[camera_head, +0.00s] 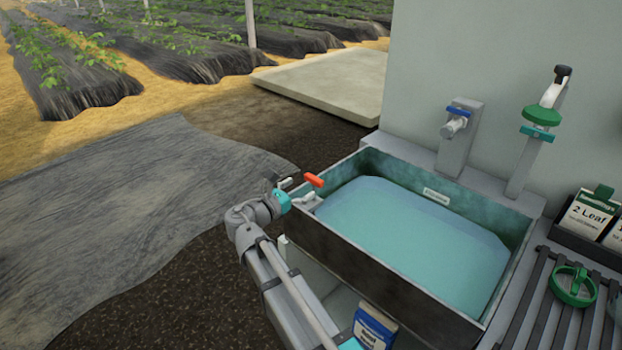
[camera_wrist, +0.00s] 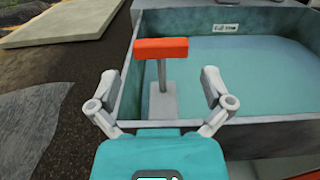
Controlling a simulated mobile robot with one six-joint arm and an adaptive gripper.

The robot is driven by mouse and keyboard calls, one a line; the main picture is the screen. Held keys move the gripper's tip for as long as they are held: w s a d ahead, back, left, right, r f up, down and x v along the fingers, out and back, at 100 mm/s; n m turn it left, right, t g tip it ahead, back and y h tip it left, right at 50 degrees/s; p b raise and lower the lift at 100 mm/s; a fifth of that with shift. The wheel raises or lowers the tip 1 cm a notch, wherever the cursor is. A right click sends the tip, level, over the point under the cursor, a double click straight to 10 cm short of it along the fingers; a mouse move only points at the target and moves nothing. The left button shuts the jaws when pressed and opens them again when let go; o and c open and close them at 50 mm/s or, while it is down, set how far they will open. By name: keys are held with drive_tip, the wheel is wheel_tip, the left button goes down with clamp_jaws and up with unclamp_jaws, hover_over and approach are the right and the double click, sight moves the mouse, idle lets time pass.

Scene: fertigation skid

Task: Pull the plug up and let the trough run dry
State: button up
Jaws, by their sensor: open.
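The trough (camera_head: 385,268) is a dark, teal-lined basin holding pale blue-green water (camera_head: 412,240). The plug's orange-red T-shaped handle (camera_head: 313,180) stands at the trough's left corner. In the wrist view the handle (camera_wrist: 160,50) sits on a grey upright stem (camera_wrist: 162,77) above a small pale block. My gripper (camera_head: 294,193) is at that left corner, beside the handle. In the wrist view its two fingers (camera_wrist: 160,88) are spread, one on each side of the stem, with clear gaps and the handle beyond them. The foot of the plug is hidden.
A blue-handled tap (camera_head: 458,117) and a green-handled valve (camera_head: 541,116) stand behind the trough. A slatted rack (camera_head: 560,300) with a green handwheel (camera_head: 573,285) and seed packets (camera_head: 588,216) is at right. A blue-and-white bag (camera_head: 374,327) is below the trough. Open ground lies left.

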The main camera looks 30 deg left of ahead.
sight(312, 181)
drive_tip(key=shift+x, duration=2.8)
drive_tip(key=c, duration=1.1)
wheel_tip(312, 181, up, 5)
drive_tip(key=p, duration=0.4)
drive_tip(key=shift+f+p, duration=0.2)
drive_tip(key=shift+p, duration=0.15)
drive_tip(key=o, duration=1.1)
